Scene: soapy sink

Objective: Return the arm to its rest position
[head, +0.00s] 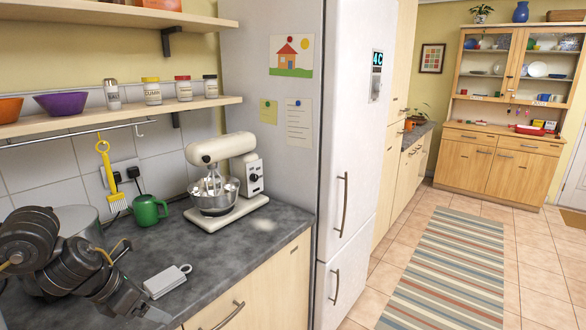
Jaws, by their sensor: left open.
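My left arm (60,258) comes in from the left, bent low in front of the counter (240,232). Its left gripper (155,314) is at the bottom of the head view, near the counter's front edge. The gripper is open, and I see nothing between its fingers. A small white object with a loop handle (165,282) lies on the counter just beyond the gripper, apart from it. My right gripper is not in view.
A metal pot (82,218) stands behind my arm, partly hidden. A green mug (148,210) and a cream stand mixer (222,150) are farther back. The fridge (345,150) rises at the counter's right end. The floor with its striped rug (448,270) is clear.

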